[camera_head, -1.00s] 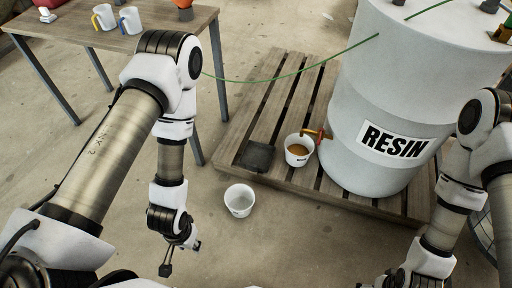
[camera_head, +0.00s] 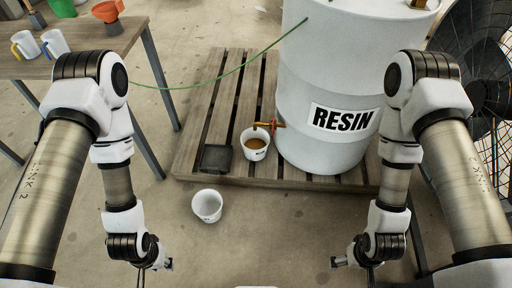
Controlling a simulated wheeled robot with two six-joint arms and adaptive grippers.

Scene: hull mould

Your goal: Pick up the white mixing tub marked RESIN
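A white tub (camera_head: 254,152) with amber liquid in it stands on the pallet under the tap of the big drum. It has a small dark mark low on its side, too small to read. My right gripper (camera_head: 353,270) is low at the bottom right, also with fingers apart and empty, away from the tubs.
The white drum (camera_head: 316,80) labelled RESIN stands on the wooden pallet (camera_head: 222,110), with a brass tap (camera_head: 270,126). A dark square tray (camera_head: 216,158) lies left of the filled tub. A table (camera_head: 85,38) with mugs is at upper left. A fan (camera_head: 485,80) stands right. A green line crosses behind.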

